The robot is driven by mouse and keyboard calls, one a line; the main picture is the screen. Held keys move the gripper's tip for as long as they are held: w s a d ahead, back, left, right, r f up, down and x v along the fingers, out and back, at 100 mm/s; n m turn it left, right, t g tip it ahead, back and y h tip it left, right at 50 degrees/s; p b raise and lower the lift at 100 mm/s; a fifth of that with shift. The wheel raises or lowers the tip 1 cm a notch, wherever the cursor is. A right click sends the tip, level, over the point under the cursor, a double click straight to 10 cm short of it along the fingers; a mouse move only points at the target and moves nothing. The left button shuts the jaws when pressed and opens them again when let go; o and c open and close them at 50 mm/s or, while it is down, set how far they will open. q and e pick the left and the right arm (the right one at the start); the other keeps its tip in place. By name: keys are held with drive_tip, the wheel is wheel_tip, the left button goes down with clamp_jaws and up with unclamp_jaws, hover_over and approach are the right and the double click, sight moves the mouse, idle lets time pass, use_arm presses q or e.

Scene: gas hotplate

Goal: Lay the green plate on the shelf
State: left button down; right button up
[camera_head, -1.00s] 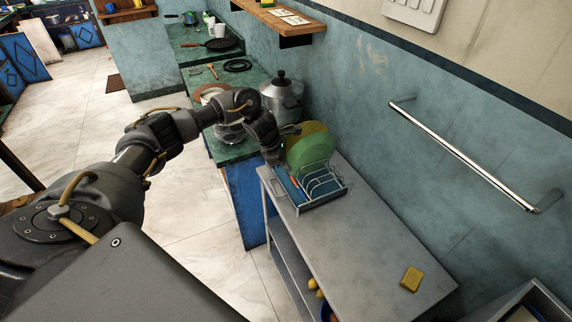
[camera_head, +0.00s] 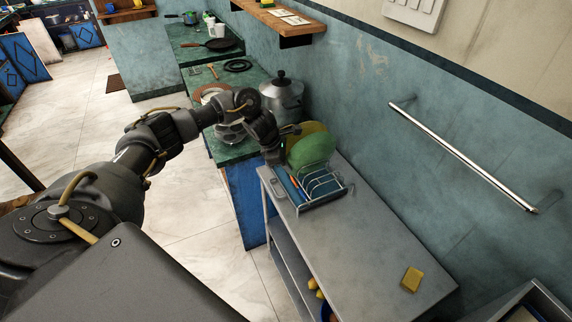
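The green plate (camera_head: 314,150) stands on edge at the back of the wire dish rack (camera_head: 330,186). A yellowish plate (camera_head: 318,127) stands just behind it and is partly hidden. My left gripper (camera_head: 284,142) is at the left edge of the plates, at the rack's far left corner. Its fingers are small and dark here, so I cannot tell if they are apart, shut or touching the green plate. A wooden wall shelf (camera_head: 281,18) with white cards on it is above and beyond the rack. My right gripper is out of view.
The rack stands on a grey metal table (camera_head: 350,245) with a lower level holding yellow items. A yellow sponge (camera_head: 411,279) lies at its near right. A metal pot (camera_head: 283,97) stands on the green counter behind my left gripper. A towel bar (camera_head: 460,155) sticks out from the wall.

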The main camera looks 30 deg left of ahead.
use_arm(q)
drive_tip(key=shift+r+p, duration=0.85)
drive_tip(key=shift+r, duration=1.2)
drive_tip(key=shift+r, duration=0.15)
drive_tip(key=shift+r+p, duration=2.25)
drive_tip(key=shift+r, duration=1.55)
